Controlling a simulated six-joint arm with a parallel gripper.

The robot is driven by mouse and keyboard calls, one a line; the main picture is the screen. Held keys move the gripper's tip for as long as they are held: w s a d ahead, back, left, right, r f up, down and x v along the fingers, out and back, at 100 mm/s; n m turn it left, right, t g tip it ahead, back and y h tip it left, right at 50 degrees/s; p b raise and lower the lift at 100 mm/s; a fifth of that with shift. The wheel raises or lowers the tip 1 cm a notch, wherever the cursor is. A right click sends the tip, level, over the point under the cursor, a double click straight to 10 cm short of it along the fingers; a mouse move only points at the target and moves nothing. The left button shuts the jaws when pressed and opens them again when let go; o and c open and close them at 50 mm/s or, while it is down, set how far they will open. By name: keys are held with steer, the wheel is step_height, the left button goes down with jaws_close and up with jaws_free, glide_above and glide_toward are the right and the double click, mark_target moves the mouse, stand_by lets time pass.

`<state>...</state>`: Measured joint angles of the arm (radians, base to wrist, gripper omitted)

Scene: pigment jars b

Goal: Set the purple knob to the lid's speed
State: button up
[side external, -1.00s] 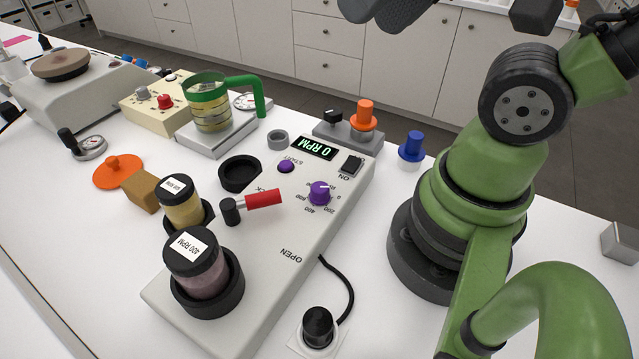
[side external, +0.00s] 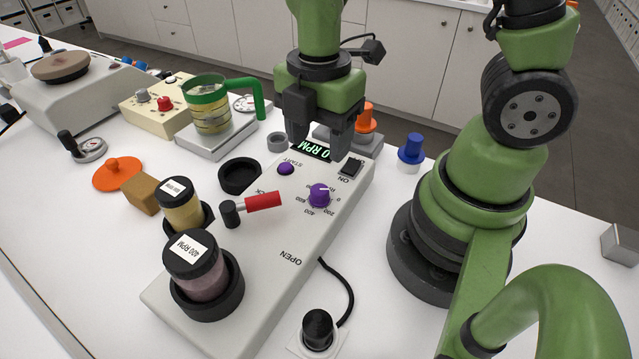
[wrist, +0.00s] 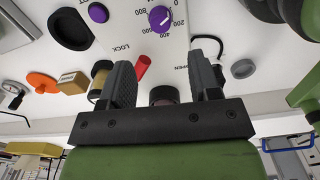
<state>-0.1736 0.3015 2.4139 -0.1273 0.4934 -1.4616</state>
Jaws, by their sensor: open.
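The purple knob (side external: 320,194) sits on the sloped grey machine (side external: 215,325), with a white pointer line and a printed scale around it. It also shows in the wrist view (wrist: 160,18), near the top edge. The display (side external: 311,151) reads 0 RPM. A jar with pink contents (side external: 203,277) stands in a black holder; its black lid (side external: 191,252) bears a label reading 400 RPM. My gripper (side external: 319,150) is open and empty, pointing down above the display end of the machine, behind the knob. Its two fingers (wrist: 163,85) also show in the wrist view.
A red-handled lever (side external: 262,199), a purple START button (side external: 286,167) and a black ON switch (side external: 351,164) share the panel. A second jar (side external: 184,208) stands beside the first.

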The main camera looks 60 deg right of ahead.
mark_target(320, 189)
step_height(320, 189, down, 10)
steer(key=shift+r, duration=0.25)
stand_by(0.4)
steer(key=c, duration=0.9)
